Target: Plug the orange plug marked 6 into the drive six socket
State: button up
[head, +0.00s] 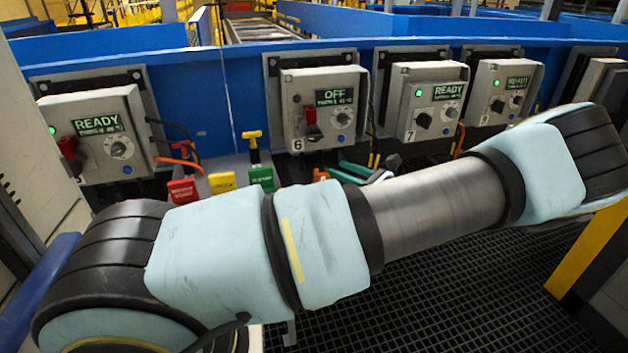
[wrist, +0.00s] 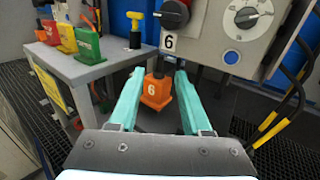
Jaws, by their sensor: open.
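The orange plug marked 6 (wrist: 157,92) is between the two teal fingers of my open gripper (wrist: 158,88) in the wrist view. No closed grip on it shows. Its dark upper end points up toward the underside of the drive six box (wrist: 215,38), beside the white 6 label. In the head view part of the orange plug (head: 320,174) shows just left of my gripper's fingertips (head: 334,172). The drive six box (head: 352,92) reads OFF and has a red-handled switch. Its socket is not clearly visible, and I cannot tell whether the plug touches it.
A small grey stand left of the drive six box holds red (head: 182,190), yellow (head: 222,182) and green (head: 262,178) tagged blocks and a yellow T-handle (head: 252,138). Drive seven (head: 428,100) reads READY on the right. Cables hang beside the boxes.

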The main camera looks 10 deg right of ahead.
jog(key=p+x, duration=0.3)
jog(key=x, duration=0.7)
jog(key=shift+w+t, duration=0.15)
jog(key=shift+t, duration=0.15)
jog(key=shift+a+r, duration=0.1)
grip_shut()
dwell(1.0)
